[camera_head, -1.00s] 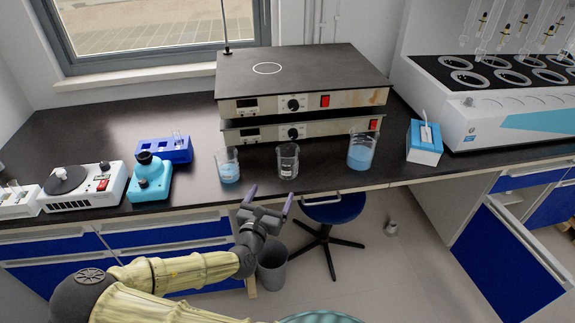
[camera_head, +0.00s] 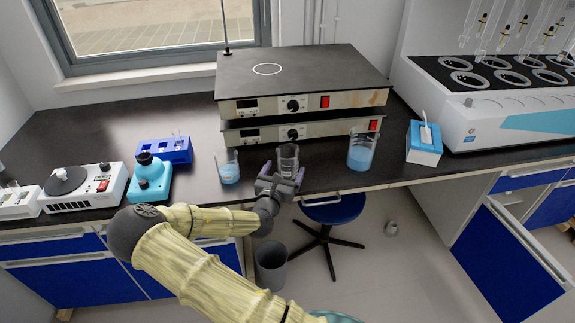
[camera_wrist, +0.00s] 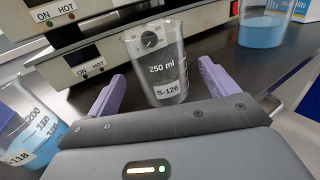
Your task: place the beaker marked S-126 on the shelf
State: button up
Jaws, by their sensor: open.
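The clear beaker marked S-126 (camera_wrist: 158,68) stands on the dark bench in front of the hotplates, and looks empty. Its label and "250 ml" print show in the wrist view, where it looks tilted with the camera; it also shows in the head view (camera_head: 288,158). My gripper (camera_head: 282,172) is open, at the bench's front edge. Its purple fingers (camera_wrist: 160,85) lie to either side of the beaker, with gaps, and hold nothing. The gripper hides the beaker's lower part in the head view. I cannot tell which surface is the shelf.
A beaker with blue liquid (camera_head: 229,170), its label ending in 118, stands left of S-126. A larger blue-filled beaker (camera_head: 360,155) stands right. Two stacked hotplates (camera_head: 300,112) are behind. A blue stool (camera_head: 333,212) and an open blue drawer or door (camera_head: 508,265) are below.

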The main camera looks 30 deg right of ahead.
jog(key=shift+w, duration=0.1)
jog(key=shift+d, duration=0.1)
jog(key=shift+w+d, duration=0.15)
jog(key=shift+d, duration=0.1)
jog(key=shift+x, duration=2.5)
jog(key=c, duration=1.2)
notch_tip(320, 180, up, 10)
jog(key=p, duration=0.1)
